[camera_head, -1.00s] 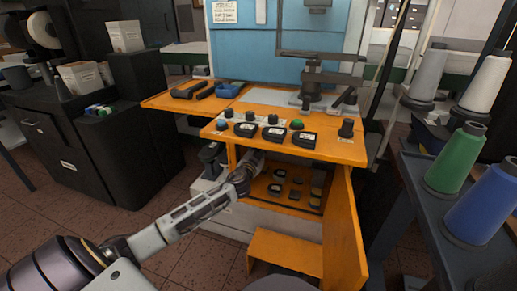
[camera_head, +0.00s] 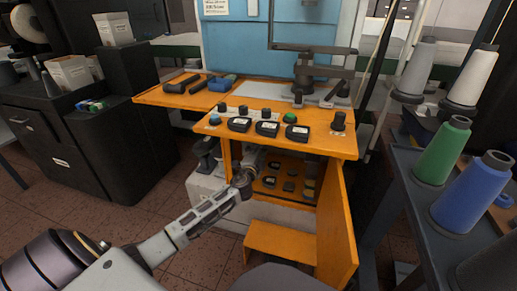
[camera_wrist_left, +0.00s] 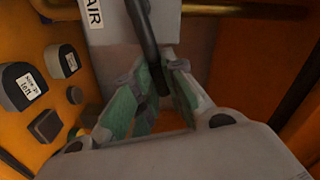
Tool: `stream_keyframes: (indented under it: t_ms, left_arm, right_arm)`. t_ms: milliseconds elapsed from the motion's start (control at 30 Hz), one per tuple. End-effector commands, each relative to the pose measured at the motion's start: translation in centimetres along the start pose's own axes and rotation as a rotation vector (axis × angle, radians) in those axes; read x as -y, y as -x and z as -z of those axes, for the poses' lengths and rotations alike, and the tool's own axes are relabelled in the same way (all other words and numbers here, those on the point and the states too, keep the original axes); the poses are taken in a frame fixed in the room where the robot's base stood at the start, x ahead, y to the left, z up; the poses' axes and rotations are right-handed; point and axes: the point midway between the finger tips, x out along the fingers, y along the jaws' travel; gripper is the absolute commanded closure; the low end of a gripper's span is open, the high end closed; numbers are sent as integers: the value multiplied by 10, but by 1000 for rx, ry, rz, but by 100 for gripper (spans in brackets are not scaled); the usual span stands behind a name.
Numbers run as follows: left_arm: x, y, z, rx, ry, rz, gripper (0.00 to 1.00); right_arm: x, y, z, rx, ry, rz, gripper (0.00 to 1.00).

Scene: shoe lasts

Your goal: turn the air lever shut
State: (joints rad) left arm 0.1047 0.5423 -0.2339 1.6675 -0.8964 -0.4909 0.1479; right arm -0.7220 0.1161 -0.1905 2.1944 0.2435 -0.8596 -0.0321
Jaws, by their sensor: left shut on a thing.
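The air lever (camera_wrist_left: 145,45) is a dark bar in the left wrist view, in front of a grey plate marked AIR (camera_wrist_left: 112,50). It runs down from the top edge to between my fingertips. My left gripper (camera_wrist_left: 156,85) is shut on the lever's lower end. In the head view my left gripper (camera_head: 248,170) is inside the open orange cabinet (camera_head: 236,150), at the left of its opening. There the lever is hidden by the gripper and the cabinet. My right gripper is not in view.
The cabinet's open orange door (camera_head: 338,225) stands to the right of the opening. Dark gauges and knobs (camera_wrist_left: 20,88) sit left of the gripper in the wrist view. Above is the orange control panel (camera_head: 300,140). Thread cones (camera_head: 440,152) stand at the right.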

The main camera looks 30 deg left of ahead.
Motion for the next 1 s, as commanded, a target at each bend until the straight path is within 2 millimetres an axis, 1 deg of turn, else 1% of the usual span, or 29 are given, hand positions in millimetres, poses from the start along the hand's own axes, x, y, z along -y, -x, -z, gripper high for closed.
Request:
stream_keyframes:
  t_ms: [33, 200, 400, 600, 967, 1000]
  left_arm:
    - [-4, 0, 0, 0, -40, -2, 100]
    - [-13, 0, -1, -1, -164, -2, 100]
    - [-19, 0, -2, -1, -259, -2, 100]
    - [-21, 0, -2, -1, -298, -2, 100]
    - [-22, 1, -3, -2, -304, -2, 100]
    - [-22, 1, -3, -2, -304, -2, 85]
  right_arm:
    - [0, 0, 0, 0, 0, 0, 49]
    - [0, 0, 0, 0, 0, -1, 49]
    - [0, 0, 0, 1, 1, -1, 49]
    - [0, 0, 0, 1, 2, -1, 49]
    - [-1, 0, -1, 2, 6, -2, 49]
    - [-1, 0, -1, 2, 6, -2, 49]
